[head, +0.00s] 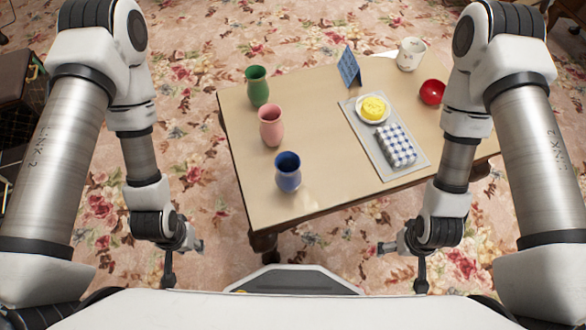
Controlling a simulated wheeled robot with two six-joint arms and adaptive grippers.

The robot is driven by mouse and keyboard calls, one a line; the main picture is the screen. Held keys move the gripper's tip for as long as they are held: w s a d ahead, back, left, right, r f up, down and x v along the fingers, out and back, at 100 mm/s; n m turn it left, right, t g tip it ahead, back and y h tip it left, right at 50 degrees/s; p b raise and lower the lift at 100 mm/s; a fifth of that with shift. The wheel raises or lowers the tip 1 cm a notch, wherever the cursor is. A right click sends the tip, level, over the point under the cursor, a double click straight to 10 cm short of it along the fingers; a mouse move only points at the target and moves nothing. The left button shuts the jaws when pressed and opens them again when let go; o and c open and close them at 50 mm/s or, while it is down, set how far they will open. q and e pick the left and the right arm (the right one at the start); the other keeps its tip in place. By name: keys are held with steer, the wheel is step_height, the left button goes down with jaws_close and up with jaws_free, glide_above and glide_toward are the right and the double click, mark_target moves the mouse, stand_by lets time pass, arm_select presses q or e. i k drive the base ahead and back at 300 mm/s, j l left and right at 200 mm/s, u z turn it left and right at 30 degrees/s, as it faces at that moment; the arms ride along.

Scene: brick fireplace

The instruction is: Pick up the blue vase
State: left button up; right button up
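The blue vase (288,173) stands upright near the table's front left edge, its dark opening facing up. A pink vase (272,126) and a green vase (258,86) stand behind it in a row. My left gripper (185,267) is left of and in front of the table, well apart from the blue vase; its fingers look spread and empty. My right gripper (402,268) is in front of the table's right part, also apart from the vase, with fingers spread and nothing between them.
The wooden table (322,120) also bears a grey tray (404,173) with a checkered cloth (396,146) and a plate of yellow food (373,108). A blue stand (349,68), white mug (411,54) and red bowl (432,92) are farther back. Bare tabletop lies right of the vases.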

mark_target(288, 177)
steer(key=k+l+z, duration=0.1)
steer(key=k+l, duration=0.15)
steer(key=k+l+z, duration=0.1)
steer(key=l, duration=0.25)
steer(key=k+l+z, duration=0.1)
steer(key=k+l, duration=0.2)
steer(key=k+l+z, duration=0.1)
steer(key=l, duration=0.3)
steer(key=k, duration=0.1)
